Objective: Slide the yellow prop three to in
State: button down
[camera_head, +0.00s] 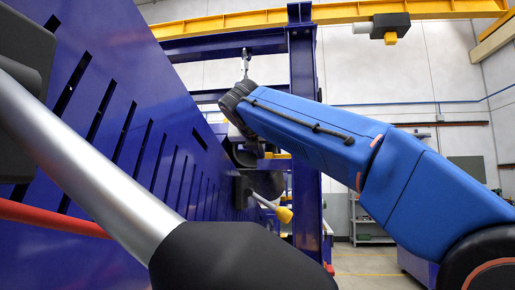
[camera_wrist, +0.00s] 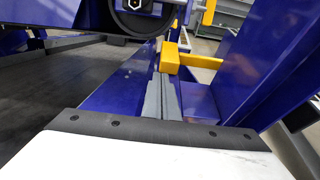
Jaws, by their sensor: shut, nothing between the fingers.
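In the wrist view a yellow block (camera_wrist: 171,58) with a yellow bar (camera_wrist: 203,62) running right from it sits just beyond my gripper (camera_wrist: 163,77). My gripper's grey fingers are together, with nothing between them, and point at the block's near side. I cannot tell whether the fingertips touch it, nor whether it is prop three. In the head view a yellow knob (camera_head: 284,214) on a pale rod sticks out from the slotted blue wall. My gripper cannot be made out in the head view; my blue arm reaches towards the wall there.
A slotted blue wall (camera_head: 130,140) fills the left and a blue post (camera_head: 305,130) stands beyond my arm. A silver tube (camera_head: 95,155) crosses the near left. In the wrist view a dark belt-like surface (camera_wrist: 50,85) lies left and a blue beam (camera_wrist: 262,60) right.

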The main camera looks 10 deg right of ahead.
jog(key=shift+w+d, duration=0.25)
jog(key=shift+w, duration=0.4)
jog(key=shift+w+d, duration=0.25)
jog(key=shift+w, duration=0.35)
jog(key=w+d, duration=0.1)
jog(key=w, duration=0.1)
jog(key=w+d, duration=0.1)
jog(key=w, duration=0.2)
jog(key=w+d, duration=0.1)
jog(key=w, duration=0.2)
jog(key=shift+w+d, duration=0.2)
jog(key=shift+w+r, duration=0.1)
jog(key=shift+w, duration=0.1)
jog(key=shift+d, duration=0.1)
jog(key=shift+s, duration=0.2)
jog(key=v, duration=0.9)
jog(key=f+v, duration=0.1)
jog(key=v, duration=0.4)
jog(key=shift+s+f, duration=0.1)
